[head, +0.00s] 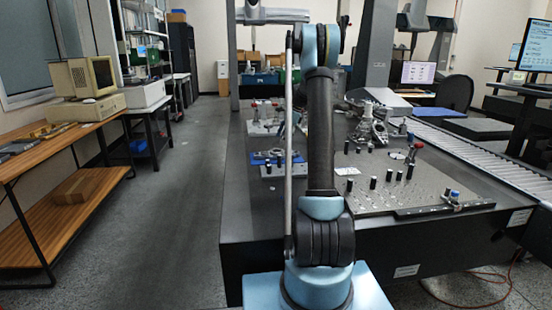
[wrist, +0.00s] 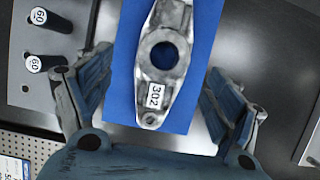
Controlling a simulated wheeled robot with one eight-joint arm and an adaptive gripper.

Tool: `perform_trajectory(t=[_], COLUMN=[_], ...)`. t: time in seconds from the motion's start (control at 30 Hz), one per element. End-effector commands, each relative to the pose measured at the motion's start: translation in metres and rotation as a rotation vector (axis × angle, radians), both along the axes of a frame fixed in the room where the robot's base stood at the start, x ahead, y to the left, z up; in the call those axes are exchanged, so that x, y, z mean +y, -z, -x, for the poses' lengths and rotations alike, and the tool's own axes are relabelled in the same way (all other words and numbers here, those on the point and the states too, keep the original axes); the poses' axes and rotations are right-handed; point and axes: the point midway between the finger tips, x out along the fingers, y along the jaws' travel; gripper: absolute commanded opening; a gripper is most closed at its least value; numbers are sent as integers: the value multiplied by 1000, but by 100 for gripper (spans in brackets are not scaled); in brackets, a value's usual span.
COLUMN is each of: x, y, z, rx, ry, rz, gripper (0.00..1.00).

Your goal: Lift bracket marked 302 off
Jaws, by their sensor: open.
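The bracket marked 302 (wrist: 152,75) is a grey metal part with a round hole and a white label on its near end. It lies on a blue mat (wrist: 121,70) in the wrist view, and its far end is cut off by the frame edge. My gripper (wrist: 158,65) is open, with one finger on each side of the bracket and visible gaps between. Nothing is held. In the head view, my arm hides the gripper, and I cannot clearly make out the bracket there.
Black posts labelled 60 (wrist: 50,20) stand left of the mat in the wrist view. In the head view, a perforated metal plate (head: 420,190) with several black posts lies on the right of the dark table (head: 240,200). A roller conveyor (head: 470,150) runs along the right side.

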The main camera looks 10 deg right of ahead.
Motion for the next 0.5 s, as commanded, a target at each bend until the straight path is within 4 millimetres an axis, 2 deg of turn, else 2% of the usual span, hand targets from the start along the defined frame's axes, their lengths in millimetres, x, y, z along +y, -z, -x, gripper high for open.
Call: perform_trajectory(t=[0.13,0.5], x=[7,16], y=[18,38], z=[0,-3], rx=[0,1], ry=[-1,-1], rz=[0,0], gripper=[84,84])
